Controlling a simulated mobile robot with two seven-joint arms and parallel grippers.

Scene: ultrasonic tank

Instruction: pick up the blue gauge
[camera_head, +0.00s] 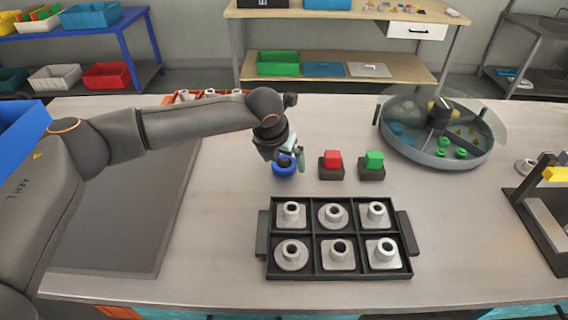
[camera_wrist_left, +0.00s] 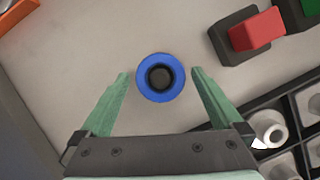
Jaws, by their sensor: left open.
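The blue gauge (camera_head: 283,168) is a blue ring with a dark centre on the light table, left of the red block. In the left wrist view the blue gauge (camera_wrist_left: 160,78) lies between the fingertips, with a gap on both sides. My left gripper (camera_head: 288,158) is open above it and partly covers it in the head view. Its two green fingers (camera_wrist_left: 158,76) show spread apart in the left wrist view. My right gripper is not in view.
A red block (camera_head: 333,158) and a green block (camera_head: 374,159) sit on dark bases right of the gauge. A black tray (camera_head: 314,232) with several grey fittings lies in front. A round tank (camera_head: 437,162) stands at right. An orange rack (camera_head: 168,99) is behind my left arm.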

